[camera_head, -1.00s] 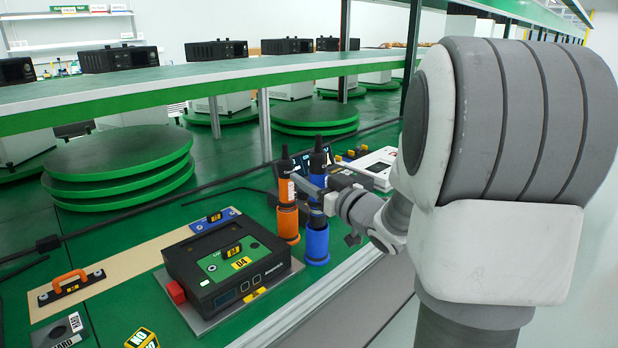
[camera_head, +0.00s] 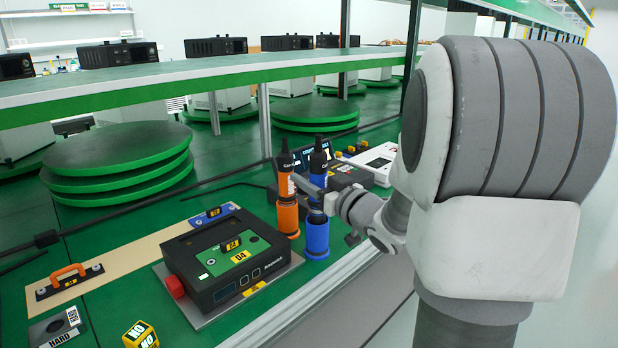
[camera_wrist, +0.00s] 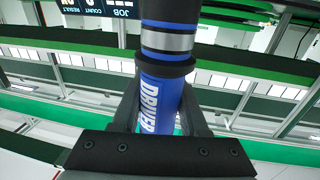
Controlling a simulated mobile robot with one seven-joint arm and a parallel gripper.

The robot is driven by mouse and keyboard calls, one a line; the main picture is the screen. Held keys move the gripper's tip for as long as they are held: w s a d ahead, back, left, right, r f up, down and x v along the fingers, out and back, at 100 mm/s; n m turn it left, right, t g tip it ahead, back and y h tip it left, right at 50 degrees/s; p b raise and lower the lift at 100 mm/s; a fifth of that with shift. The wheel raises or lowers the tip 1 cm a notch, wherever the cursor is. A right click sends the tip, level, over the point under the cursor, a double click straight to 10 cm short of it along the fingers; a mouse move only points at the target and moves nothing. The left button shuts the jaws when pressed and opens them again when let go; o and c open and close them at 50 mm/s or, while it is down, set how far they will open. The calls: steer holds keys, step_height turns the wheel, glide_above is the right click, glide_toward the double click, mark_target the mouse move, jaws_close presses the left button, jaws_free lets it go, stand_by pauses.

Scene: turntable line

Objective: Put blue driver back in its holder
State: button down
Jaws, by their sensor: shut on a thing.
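The blue driver (camera_head: 318,160) is upright, with a black top, to the right of the orange driver. My gripper (camera_head: 322,192) is shut on its body from the right. In the wrist view the blue body (camera_wrist: 160,100) with white "DRIVER" lettering and a silver band sits between my two dark fingers (camera_wrist: 160,115). The blue holder (camera_head: 316,238) stands on the green table directly below the driver. The driver's lower end is at the holder's rim; I cannot tell how deep it is inside.
The orange driver (camera_head: 286,185) stands in its orange holder (camera_head: 287,218) close on the left. A black device with a green panel (camera_head: 240,285) lies in front-left. A black unit with a screen (camera_head: 315,150) and a white device (camera_head: 380,160) stand behind. A green-edged shelf (camera_head: 200,82) runs overhead.

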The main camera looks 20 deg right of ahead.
steer(key=shift+f+b, duration=0.35)
steer(key=shift+f, duration=1)
steer(key=shift+c, duration=1.8)
jaws_free()
steer(key=shift+f, duration=0.1)
steer(key=shift+s, duration=0.15)
